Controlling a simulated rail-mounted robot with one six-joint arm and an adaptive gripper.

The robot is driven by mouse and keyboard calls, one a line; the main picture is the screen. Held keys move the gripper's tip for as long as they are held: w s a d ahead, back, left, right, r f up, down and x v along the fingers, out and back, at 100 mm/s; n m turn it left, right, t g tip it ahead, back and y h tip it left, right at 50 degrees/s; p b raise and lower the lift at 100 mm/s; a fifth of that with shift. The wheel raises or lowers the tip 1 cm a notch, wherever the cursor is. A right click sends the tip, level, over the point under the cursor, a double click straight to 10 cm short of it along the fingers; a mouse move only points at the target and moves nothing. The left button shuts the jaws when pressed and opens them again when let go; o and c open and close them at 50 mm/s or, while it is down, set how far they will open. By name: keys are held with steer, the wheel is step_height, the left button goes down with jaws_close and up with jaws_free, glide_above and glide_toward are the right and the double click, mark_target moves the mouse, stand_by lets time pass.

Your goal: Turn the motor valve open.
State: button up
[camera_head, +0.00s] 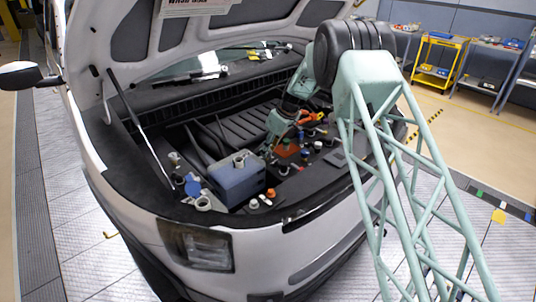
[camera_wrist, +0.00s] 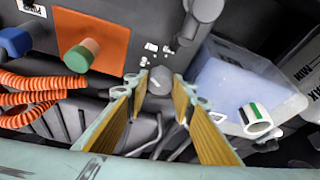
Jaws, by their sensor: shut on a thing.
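The motor valve appears to be the small grey round knob (camera_wrist: 160,80) in the wrist view, with a pale line on its top and small white marks on the dark panel around it. My gripper (camera_wrist: 160,88) has its two yellow-padded fingers on either side of this knob, with the tips closed against it. In the head view my gripper (camera_head: 271,150) reaches down into the engine bay behind the blue box, and the knob cannot be made out there.
An orange plate (camera_wrist: 92,38) with a green-and-orange knob lies left of the valve, above orange corrugated hoses (camera_wrist: 40,90). A translucent bluish tank (camera_wrist: 225,88) with a white neck (camera_wrist: 256,118) stands close on the right. The raised hood (camera_head: 180,30) overhangs the bay.

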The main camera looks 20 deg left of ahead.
steer(key=n+g+b, duration=0.1)
steer(key=n, duration=0.2)
steer(key=shift+w+b, duration=0.15)
steer(key=shift+b, duration=0.15)
steer(key=shift+n+g, duration=0.7)
steer(key=shift+n, duration=1)
steer(key=o, duration=0.9)
steer(key=shift+r, duration=0.1)
steer(key=shift+v, duration=5.9)
steer(key=shift+w+d, duration=0.1)
steer(key=shift+w, duration=0.05)
